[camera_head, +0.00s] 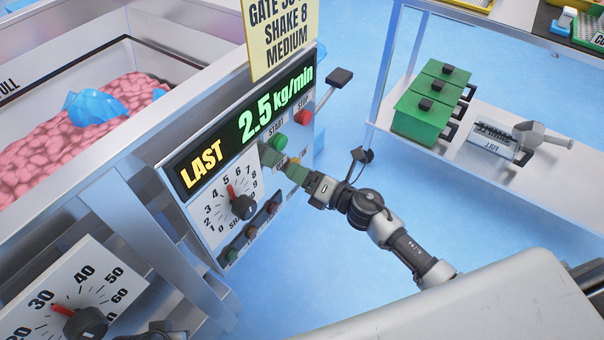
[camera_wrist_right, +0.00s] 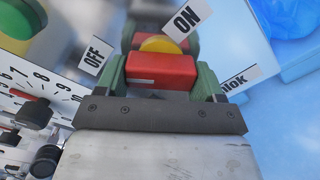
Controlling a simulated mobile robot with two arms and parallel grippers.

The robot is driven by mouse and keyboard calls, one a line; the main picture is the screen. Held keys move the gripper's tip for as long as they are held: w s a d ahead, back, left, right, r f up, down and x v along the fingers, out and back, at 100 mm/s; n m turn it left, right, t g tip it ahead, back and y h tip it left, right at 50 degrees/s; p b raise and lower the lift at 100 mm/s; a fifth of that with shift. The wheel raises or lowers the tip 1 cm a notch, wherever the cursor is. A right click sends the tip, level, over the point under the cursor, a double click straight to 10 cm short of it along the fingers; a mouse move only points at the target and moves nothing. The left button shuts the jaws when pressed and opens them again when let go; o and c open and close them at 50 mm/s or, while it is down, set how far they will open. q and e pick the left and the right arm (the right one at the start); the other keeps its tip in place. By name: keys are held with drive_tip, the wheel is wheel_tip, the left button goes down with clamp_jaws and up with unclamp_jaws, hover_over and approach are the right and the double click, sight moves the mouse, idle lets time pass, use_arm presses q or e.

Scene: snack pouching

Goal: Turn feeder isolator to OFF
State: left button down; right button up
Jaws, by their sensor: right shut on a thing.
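The feeder isolator has a red handle (camera_wrist_right: 160,72) with a yellow part behind it. It shows in the right wrist view between the green fingers of my right gripper (camera_wrist_right: 165,80). My right gripper is shut on the handle. The OFF label (camera_wrist_right: 95,55) is to the upper left of the handle and the ON label (camera_wrist_right: 186,20) to the upper right. I cannot tell which label the handle points at. In the head view my right gripper (camera_head: 285,165) is at the right part of the control panel (camera_head: 215,215) and hides most of the isolator.
A green START button (camera_head: 280,141) and red STOP button (camera_head: 303,117) are just above my right gripper. A dial (camera_head: 242,207) and small switches (camera_head: 251,231) are to the left and below. Right, a shelf (camera_head: 480,185) carries green boxes (camera_head: 425,110) and a scoop (camera_head: 540,137).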

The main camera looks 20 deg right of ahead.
drive_tip(key=shift+f, duration=0.1)
drive_tip(key=o, duration=0.9)
drive_tip(key=shift+o, duration=0.2)
drive_tip(key=shift+s, duration=0.1)
use_arm(q)
drive_tip(key=shift+s+r, duration=0.2)
drive_tip(key=shift+r, duration=0.4)
use_arm(e)
drive_tip(key=v, duration=1)
drive_tip(key=shift+s+d, duration=0.25)
drive_tip(key=shift+d, duration=0.05)
use_arm(q)
drive_tip(key=shift+w+a+r, duration=0.1)
drive_tip(key=shift+w, duration=0.05)
